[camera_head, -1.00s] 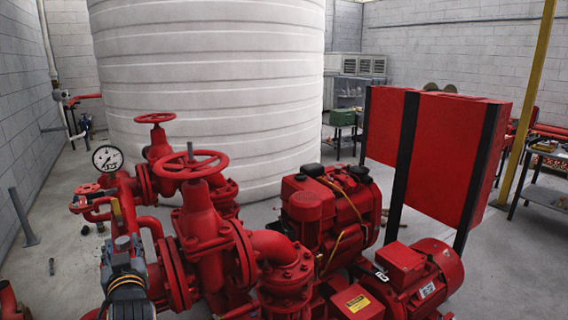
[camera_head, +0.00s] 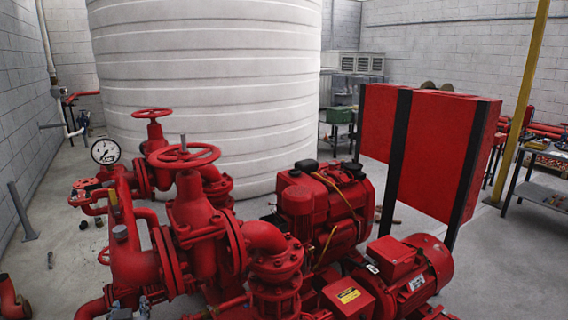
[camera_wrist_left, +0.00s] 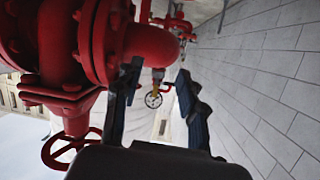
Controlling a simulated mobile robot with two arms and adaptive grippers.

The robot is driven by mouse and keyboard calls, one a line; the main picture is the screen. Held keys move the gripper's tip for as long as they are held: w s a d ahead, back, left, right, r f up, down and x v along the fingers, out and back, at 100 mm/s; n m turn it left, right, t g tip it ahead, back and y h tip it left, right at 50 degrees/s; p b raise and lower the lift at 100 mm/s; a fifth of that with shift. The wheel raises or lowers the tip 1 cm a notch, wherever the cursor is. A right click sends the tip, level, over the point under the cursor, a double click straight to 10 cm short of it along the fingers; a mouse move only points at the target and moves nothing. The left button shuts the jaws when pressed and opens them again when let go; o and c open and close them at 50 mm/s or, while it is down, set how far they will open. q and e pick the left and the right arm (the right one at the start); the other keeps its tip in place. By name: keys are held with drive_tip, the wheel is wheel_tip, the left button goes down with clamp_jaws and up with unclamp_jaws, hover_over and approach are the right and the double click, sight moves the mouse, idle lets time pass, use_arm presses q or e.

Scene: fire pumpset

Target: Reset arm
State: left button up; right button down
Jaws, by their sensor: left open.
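The pressure gauge (camera_wrist_left: 153,98) shows in the gap between the fingers, farther off. A red flanged pipe (camera_wrist_left: 100,45) is close beside the left finger in that view; I cannot tell whether they touch. My right gripper is not in view.
Red handwheels (camera_head: 184,156) and the gauge (camera_head: 105,151) rise above the piping. A red engine (camera_head: 320,205) and motor (camera_head: 415,275) stand to the right. A large white tank (camera_head: 210,90) is behind.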

use_arm(q)
drive_tip(key=s+d+f+m+g+h, duration=0.2)
drive_tip(key=s+d+f+g, duration=0.15)
drive_tip(key=s+f, duration=0.45)
drive_tip(key=s+d+f+m+g+h, duration=0.25)
drive_tip(key=s+d, duration=0.25)
drive_tip(key=s, duration=0.8)
drive_tip(key=s+d+f+m+g+h, duration=0.2)
drive_tip(key=s+d+f+g, duration=0.15)
drive_tip(key=s+f, duration=0.5)
wheel_tip(320, 180, down, 26)
drive_tip(key=s+d+b, duration=0.1)
drive_tip(key=s+d, duration=0.1)
drive_tip(key=s+a+f+g, duration=0.1)
drive_tip(key=s+a+f, duration=0.1)
drive_tip(key=s+f, duration=0.6)
drive_tip(key=s+a+f+g+b, duration=0.1)
drive_tip(key=s+a+f, duration=0.1)
drive_tip(key=s+f, duration=0.6)
drive_tip(key=shift+s+a, duration=0.3)
drive_tip(key=shift+s, duration=0.5)
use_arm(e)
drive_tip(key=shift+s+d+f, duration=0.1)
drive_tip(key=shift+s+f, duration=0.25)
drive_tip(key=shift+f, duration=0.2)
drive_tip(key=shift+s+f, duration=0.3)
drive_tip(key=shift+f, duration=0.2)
